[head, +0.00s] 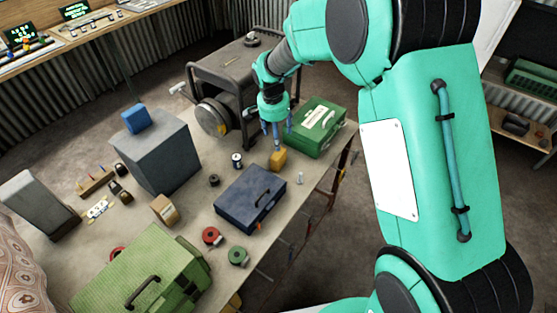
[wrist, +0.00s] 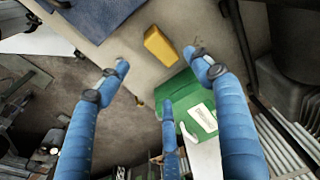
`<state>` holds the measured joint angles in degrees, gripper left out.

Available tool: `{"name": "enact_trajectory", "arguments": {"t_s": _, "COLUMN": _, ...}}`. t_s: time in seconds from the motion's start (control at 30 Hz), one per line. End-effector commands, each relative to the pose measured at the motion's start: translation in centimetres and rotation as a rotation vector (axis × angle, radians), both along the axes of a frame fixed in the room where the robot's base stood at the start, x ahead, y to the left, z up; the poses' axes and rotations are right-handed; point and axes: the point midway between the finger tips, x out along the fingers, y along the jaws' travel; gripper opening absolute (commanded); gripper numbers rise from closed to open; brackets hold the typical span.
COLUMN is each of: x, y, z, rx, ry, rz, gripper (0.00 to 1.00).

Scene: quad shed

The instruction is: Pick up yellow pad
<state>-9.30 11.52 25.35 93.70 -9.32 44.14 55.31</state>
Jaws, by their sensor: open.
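The yellow pad (head: 278,161) is a small yellow block on the workbench, between the dark blue case and the green toolbox. It also shows in the wrist view (wrist: 160,46), near the top middle, with its whole upper face clear. My gripper (head: 277,142) has blue fingers pointing down over the bench, just above and behind the pad in the head view. In the wrist view my gripper (wrist: 160,68) is open and its fingers are spread, with nothing between them. The pad lies just beyond the fingertips there. The exact height gap cannot be told.
A green toolbox (head: 318,127) stands close right of the pad, and a dark blue case (head: 250,198) close left. A generator (head: 225,90) stands behind. A small can (head: 237,160) and a pale cylinder (head: 300,178) stand nearby. The bench edge is to the right.

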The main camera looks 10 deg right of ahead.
Motion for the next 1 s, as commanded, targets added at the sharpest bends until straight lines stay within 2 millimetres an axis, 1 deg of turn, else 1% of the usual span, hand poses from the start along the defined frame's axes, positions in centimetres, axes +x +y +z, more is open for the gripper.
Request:
{"name": "enact_trajectory", "arguments": {"t_s": 0.17, "x": 0.0, "y": 0.0, "z": -0.2, "rx": -0.001, "ry": 0.001, "rz": 0.000, "gripper": 0.66}}
{"name": "enact_trajectory", "arguments": {"t_s": 0.27, "x": 0.0, "y": -0.1, "z": -0.9, "rx": 0.000, "ry": 0.001, "rz": 0.000, "gripper": 0.66}}
{"name": "enact_trajectory", "arguments": {"t_s": 0.37, "x": 0.2, "y": -0.2, "z": -2.0, "rx": 0.000, "ry": 0.001, "rz": 0.000, "gripper": 0.66}}
{"name": "enact_trajectory", "arguments": {"t_s": 0.7, "x": 0.7, "y": -0.7, "z": -6.9, "rx": 0.000, "ry": 0.001, "rz": 0.000, "gripper": 0.66}}
{"name": "enact_trajectory", "arguments": {"t_s": 0.83, "x": 0.9, "y": -0.8, "z": -8.1, "rx": 0.000, "ry": 0.001, "rz": 0.000, "gripper": 0.66}}
{"name": "enact_trajectory", "arguments": {"t_s": 1.0, "x": 0.9, "y": -0.9, "z": -8.5, "rx": 0.000, "ry": 0.000, "rz": 0.000, "gripper": 0.66}}
